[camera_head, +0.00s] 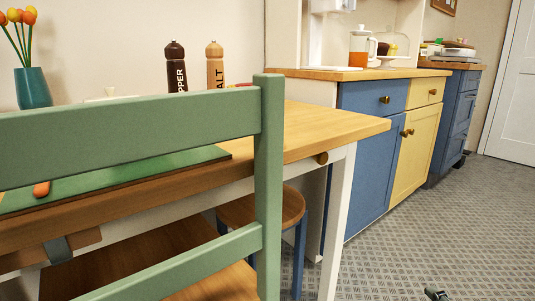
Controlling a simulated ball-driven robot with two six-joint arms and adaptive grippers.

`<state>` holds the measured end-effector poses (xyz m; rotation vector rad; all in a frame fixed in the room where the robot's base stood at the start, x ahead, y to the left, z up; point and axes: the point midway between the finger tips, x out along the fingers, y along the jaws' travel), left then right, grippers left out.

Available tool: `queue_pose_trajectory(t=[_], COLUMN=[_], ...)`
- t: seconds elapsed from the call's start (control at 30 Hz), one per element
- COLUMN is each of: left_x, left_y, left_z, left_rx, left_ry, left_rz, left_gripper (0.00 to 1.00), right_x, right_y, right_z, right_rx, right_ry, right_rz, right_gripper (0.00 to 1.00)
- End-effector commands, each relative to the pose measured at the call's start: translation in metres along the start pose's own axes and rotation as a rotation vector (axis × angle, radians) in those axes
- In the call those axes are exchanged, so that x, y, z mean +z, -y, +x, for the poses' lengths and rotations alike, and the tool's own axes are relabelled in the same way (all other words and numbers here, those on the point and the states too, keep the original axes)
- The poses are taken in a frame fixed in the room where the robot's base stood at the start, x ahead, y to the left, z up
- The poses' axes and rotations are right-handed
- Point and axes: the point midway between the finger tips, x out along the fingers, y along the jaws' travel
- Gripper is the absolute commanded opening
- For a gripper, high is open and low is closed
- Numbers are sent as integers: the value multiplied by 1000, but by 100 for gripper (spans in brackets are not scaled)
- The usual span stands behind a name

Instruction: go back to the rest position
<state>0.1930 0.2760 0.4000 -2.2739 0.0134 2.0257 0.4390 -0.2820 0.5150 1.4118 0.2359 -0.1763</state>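A small dark part (437,294) shows at the bottom edge, right of centre, over the grey floor. It looks like the tip of my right gripper, but too little of it shows to tell whether it is open or shut. My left gripper is not in view. No held object is visible.
A green chair (268,180) stands close in front, before a wooden table (335,122) with pepper (175,68) and salt (215,68) mills and a teal vase (33,88). A stool (262,208) is under the table. Blue and yellow cabinets (372,150) line the wall. The right floor (440,225) is clear.

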Motion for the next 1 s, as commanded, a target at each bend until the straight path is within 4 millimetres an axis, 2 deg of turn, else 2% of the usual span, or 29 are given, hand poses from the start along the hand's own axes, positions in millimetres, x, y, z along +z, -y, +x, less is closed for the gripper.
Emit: queue_pose_trajectory(t=[0.03, 0.1, 0.2, 0.3, 0.5, 0.63, 0.83, 1.0], left_x=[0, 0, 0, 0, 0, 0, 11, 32], left_y=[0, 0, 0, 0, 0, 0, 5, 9], left_z=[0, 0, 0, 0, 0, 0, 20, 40], left_rx=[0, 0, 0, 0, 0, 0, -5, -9], left_ry=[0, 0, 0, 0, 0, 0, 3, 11], left_rz=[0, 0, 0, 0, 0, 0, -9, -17], left_gripper=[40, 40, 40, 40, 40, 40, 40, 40], right_x=[10, 18, 16, 4, -24, -38, -33, -30], right_y=[31, 70, 112, 138, 160, 173, 195, 222], right_z=[-26, -58, -100, -134, -178, -210, -211, -222], right_rx=[-123, -283, -475, -628, -863, -995, -977, -977], right_ry=[90, 219, 376, 502, 705, 873, 884, 896], right_rz=[194, 455, 749, 968, 1278, 1407, 1417, 1416], right_gripper=[55, 55, 55, 55, 55, 55, 55, 55])
